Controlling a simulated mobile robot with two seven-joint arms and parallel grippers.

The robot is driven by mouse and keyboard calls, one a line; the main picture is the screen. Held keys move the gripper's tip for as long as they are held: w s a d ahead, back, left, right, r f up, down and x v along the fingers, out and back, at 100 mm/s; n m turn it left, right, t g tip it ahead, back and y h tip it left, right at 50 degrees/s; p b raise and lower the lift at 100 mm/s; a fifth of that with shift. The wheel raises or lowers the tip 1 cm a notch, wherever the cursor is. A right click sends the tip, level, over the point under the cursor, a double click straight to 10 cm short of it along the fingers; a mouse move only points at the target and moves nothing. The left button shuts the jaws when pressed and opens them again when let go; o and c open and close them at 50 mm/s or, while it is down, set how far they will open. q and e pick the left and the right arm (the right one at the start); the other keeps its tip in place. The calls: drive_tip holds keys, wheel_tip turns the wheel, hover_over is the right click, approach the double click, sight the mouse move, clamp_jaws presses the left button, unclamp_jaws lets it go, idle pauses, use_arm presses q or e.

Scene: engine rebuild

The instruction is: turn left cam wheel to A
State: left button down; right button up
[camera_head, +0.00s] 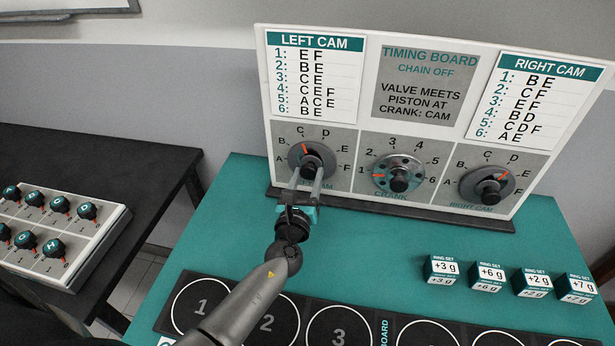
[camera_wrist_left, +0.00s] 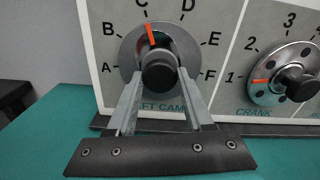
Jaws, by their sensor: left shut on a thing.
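The left cam wheel (camera_head: 297,163) is a grey disc with a black centre knob on the timing board (camera_head: 365,134). Letters A to F ring it. Its orange pointer (camera_head: 305,148) points up at C; in the left wrist view the pointer (camera_wrist_left: 151,33) is also toward C. My left gripper (camera_head: 309,172) reaches up from below, and its two grey fingers are shut on the black knob (camera_wrist_left: 159,72), one on each side. The knob partly shows between the fingertips. My right gripper is out of view.
To the right are the crank wheel (camera_head: 382,169), with its orange mark toward 1, and the right cam wheel (camera_head: 508,183). Ring set boxes (camera_head: 487,277) stand on the teal table (camera_head: 375,245). A dark numbered tray (camera_head: 303,292) lies in front. A panel of knobs (camera_head: 100,246) is at left.

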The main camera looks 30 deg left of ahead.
use_arm(q)
drive_tip(key=n+b, duration=0.2)
drive_tip(key=n, duration=0.1)
drive_tip(key=shift+f+n, duration=0.1)
drive_tip(key=shift+n, duration=0.3)
drive_tip(key=n+b, duration=0.2)
drive_tip(key=n, duration=0.2)
drive_tip(key=shift+d+n+b, duration=0.1)
drive_tip(key=shift+n+b, duration=0.2)
drive_tip(key=n+b, duration=0.1)
drive_tip(key=n, duration=0.2)
drive_tip(key=shift+n, duration=0.3)
drive_tip(key=shift+n+b, duration=0.65)
drive_tip(key=shift+n, duration=1.15)
drive_tip(key=shift+r, duration=0.2)
drive_tip(key=shift+c, duration=1.5)
unclamp_jaws()
